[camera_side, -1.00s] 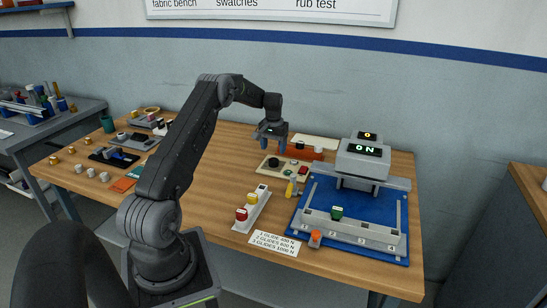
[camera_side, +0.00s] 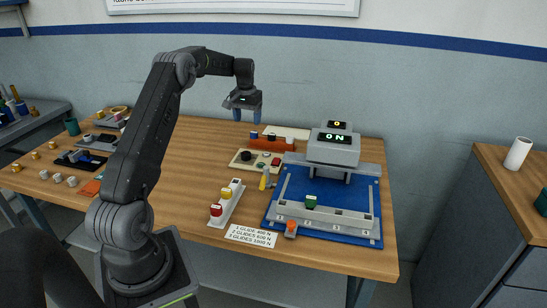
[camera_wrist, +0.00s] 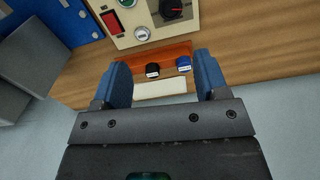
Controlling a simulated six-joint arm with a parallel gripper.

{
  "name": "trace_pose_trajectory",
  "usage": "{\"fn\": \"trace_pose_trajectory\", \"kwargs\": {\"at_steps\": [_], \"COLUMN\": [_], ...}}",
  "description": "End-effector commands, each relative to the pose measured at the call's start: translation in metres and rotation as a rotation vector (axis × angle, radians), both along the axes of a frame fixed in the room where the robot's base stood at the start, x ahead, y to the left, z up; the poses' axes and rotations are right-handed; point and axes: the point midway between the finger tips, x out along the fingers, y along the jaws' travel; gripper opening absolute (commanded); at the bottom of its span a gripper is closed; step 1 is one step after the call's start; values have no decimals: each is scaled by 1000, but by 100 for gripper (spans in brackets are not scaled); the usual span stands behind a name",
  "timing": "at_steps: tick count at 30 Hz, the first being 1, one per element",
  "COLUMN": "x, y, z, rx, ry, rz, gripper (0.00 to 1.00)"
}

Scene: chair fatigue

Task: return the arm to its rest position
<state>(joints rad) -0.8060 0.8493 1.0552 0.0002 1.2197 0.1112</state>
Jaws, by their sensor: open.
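My gripper (camera_side: 243,115) hangs above the back of the wooden bench in the side view, fingers pointing down. Its two blue fingertips (camera_wrist: 160,75) stand wide apart in the wrist view with nothing between them. Under and beyond the fingers lies an orange rack (camera_wrist: 165,58) holding a black and a blue capped piece. In the side view this rack (camera_side: 272,144) stands behind the cream control panel (camera_side: 241,165). The fingers appear to be above the rack, not touching it.
A blue test rig (camera_side: 290,208) with a grey press head (camera_side: 333,150) reading "0 N" stands at the right. A green glide (camera_side: 311,201) sits on its rail. A white holder (camera_side: 222,211) has red and yellow pieces. The bench's middle left is clear.

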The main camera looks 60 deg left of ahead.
Motion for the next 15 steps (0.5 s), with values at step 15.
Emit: {"fn": "trace_pose_trajectory", "kwargs": {"at_steps": [15], "x": [-27], "y": [-242], "z": [152], "rx": [122], "ry": [-180], "rz": [-315], "gripper": [67]}}
